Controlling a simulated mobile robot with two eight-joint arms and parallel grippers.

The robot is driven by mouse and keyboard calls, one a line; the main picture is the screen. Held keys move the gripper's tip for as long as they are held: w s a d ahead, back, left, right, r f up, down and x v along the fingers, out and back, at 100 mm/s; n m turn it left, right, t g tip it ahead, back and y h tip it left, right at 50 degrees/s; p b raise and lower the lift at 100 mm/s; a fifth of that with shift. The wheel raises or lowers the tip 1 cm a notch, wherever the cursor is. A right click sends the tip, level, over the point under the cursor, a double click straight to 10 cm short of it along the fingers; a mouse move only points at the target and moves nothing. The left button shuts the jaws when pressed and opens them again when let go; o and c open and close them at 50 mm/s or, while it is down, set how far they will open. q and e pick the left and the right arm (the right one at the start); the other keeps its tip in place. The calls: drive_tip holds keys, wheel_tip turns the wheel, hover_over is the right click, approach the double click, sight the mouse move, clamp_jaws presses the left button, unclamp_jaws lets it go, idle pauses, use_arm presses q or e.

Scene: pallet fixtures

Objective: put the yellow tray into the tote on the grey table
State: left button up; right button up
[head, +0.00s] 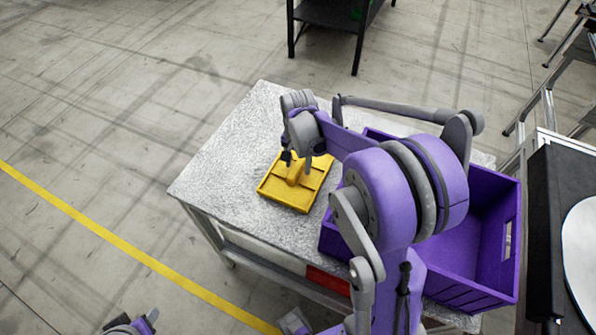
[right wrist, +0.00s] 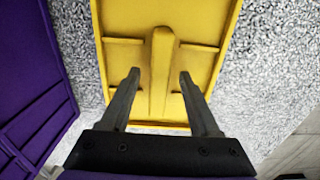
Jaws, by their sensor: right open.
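The yellow tray (head: 272,189) lies flat on the speckled grey table (head: 225,160), left of the purple tote (head: 485,262). It has a raised ridge along its middle and low dividers, also seen in the right wrist view (right wrist: 203,40). My right gripper (head: 297,168) is over the tray, its fingers pointing down. In the right wrist view the open fingers (right wrist: 160,76) stand on either side of the ridge, with gaps to it. Whether the fingertips touch the tray I cannot tell. The tote stands on the table's right part, partly hidden by my right arm.
The table is clear to the left of and behind the tray. A red item (head: 328,281) shows below the table's front edge. A black shelf (head: 330,14) stands behind, and a black-topped unit (head: 545,235) at the right. A yellow line (head: 110,241) crosses the floor.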

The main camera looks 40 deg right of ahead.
drive_tip(key=shift+f, duration=0.4)
drive_tip(key=shift+c, duration=0.3)
clamp_jaws()
